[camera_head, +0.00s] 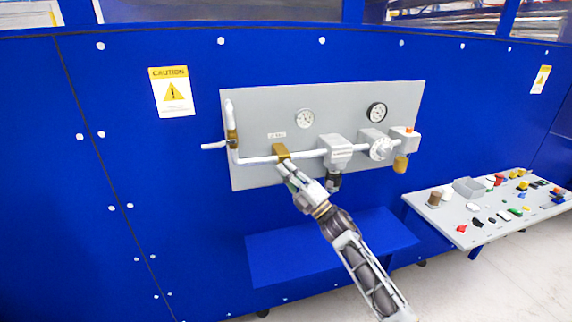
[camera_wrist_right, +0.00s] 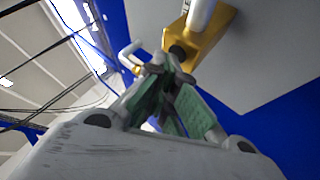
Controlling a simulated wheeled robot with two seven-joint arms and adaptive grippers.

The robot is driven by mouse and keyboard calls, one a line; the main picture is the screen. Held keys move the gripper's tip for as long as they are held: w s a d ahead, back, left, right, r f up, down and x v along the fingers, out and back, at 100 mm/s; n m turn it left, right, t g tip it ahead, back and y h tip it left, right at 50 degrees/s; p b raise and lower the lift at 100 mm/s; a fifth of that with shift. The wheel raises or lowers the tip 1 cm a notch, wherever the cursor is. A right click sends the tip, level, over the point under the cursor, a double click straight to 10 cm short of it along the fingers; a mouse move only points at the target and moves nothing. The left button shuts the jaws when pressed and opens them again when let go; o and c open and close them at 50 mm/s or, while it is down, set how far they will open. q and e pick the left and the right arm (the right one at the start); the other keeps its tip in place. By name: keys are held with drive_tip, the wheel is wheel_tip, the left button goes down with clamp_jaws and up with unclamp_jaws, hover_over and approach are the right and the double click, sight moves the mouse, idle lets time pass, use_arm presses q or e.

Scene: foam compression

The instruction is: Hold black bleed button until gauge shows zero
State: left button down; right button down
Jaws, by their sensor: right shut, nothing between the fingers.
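The grey panel (camera_head: 265,105) on the blue wall carries a pipe with a brass block (camera_head: 281,151). In the right wrist view the brass block (camera_wrist_right: 213,35) has a round black button (camera_wrist_right: 178,52) on its underside. My right gripper (camera_head: 284,169) is shut and empty, just below the block. In the wrist view its fingertips (camera_wrist_right: 168,72) are close under the button; I cannot tell whether they touch. A white gauge (camera_head: 305,118) and a black-rimmed gauge (camera_head: 377,112) sit above the pipe; their needles are too small to read. My left gripper is not in view.
Grey valve fittings (camera_head: 338,150) and a round dial-like part (camera_head: 380,149) lie along the pipe to the right. A blue ledge (camera_head: 285,262) juts out below the panel. A table (camera_head: 455,235) with many small parts stands at the right.

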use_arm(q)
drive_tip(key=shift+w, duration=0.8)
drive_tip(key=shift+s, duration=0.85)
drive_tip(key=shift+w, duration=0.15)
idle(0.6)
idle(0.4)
